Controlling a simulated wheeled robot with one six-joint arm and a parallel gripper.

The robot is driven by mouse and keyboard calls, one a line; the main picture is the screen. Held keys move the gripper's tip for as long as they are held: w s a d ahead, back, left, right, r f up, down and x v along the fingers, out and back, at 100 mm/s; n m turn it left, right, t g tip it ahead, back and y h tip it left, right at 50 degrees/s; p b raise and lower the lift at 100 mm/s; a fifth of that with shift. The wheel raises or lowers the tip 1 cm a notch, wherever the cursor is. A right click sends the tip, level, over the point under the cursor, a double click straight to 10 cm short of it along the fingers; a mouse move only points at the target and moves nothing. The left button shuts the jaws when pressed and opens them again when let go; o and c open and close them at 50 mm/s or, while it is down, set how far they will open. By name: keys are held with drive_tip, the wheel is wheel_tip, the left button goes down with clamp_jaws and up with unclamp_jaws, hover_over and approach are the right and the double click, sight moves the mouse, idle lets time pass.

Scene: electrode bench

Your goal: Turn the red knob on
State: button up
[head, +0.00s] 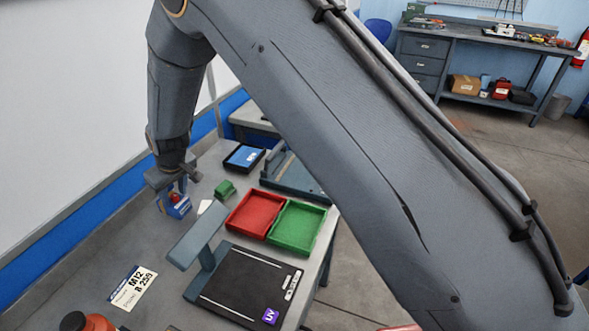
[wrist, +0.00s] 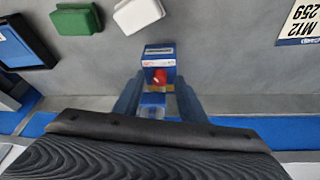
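The red knob (wrist: 160,76) sits on a small blue box with a pale label (wrist: 158,54) in the wrist view. In the head view the blue box (head: 180,209) stands on the grey bench at the left, with a bit of red near its top under my gripper (head: 174,190). In the wrist view my gripper (wrist: 158,92) is open. One finger is on each side of the box's near part, and the knob lies between the fingertips. I cannot tell whether either finger touches the knob, or which way the knob is turned.
A green block (head: 225,188) and a white block (wrist: 138,14) lie near the box. Red (head: 256,213) and green (head: 297,226) trays, a black flat device (head: 248,283) with a grey stand, and a label card (head: 133,288) are on the bench. A wall runs along the bench's left side.

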drive_tip(key=shift+s+a+m+t+h+p, duration=0.15)
drive_tip(key=shift+m+t+h+p, duration=0.15)
drive_tip(key=shift+m+p, duration=0.75)
drive_tip(key=shift+m+h+p, duration=0.4)
drive_tip(key=shift+m, duration=0.65)
drive_tip(key=b+v, duration=0.3)
drive_tip(key=v, duration=0.5)
drive_tip(key=s+d+r+m+h+b, duration=0.1)
drive_tip(key=s+d, duration=0.1)
drive_tip(key=d, duration=1.4)
drive_tip(key=s+d+r+m+g+h+b, duration=0.1)
drive_tip(key=s+d+m+b, duration=0.1)
drive_tip(key=d, duration=1.5)
drive_tip(key=shift+d, duration=0.15)
